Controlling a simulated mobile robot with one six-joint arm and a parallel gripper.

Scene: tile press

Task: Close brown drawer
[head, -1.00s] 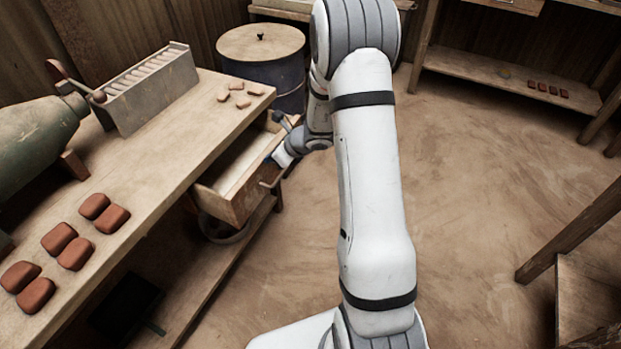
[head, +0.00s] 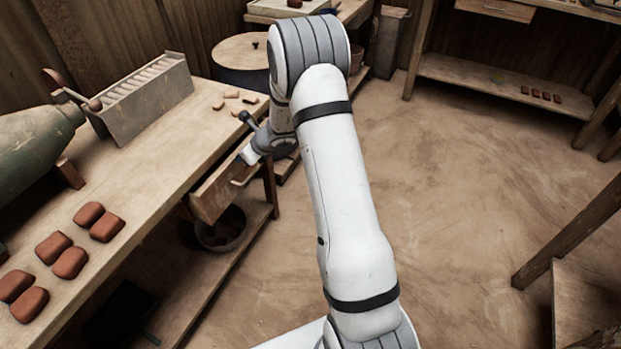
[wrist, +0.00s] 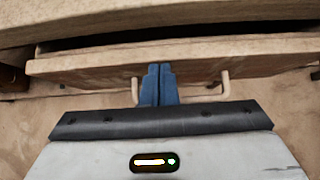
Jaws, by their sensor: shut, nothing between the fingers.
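The brown drawer (head: 214,193) sits under the edge of the wooden workbench, slightly open. In the wrist view the drawer front (wrist: 240,59) stands out a little from the bench, with a dark gap above its top edge. Its pale handle (wrist: 225,84) sticks out from the front. My gripper (wrist: 159,70) is shut, its blue fingers together and empty, at the drawer front between the two handle posts. The fingertips look to be touching the front or very close to it. In the head view my wrist hides part of the drawer's far end.
The workbench (head: 150,160) holds several red-brown tiles and a grey slotted box (head: 150,97). A bowl (head: 222,229) stands on the shelf below the drawer. A round-lidded barrel (head: 240,52) is behind the bench. The floor to the right is open.

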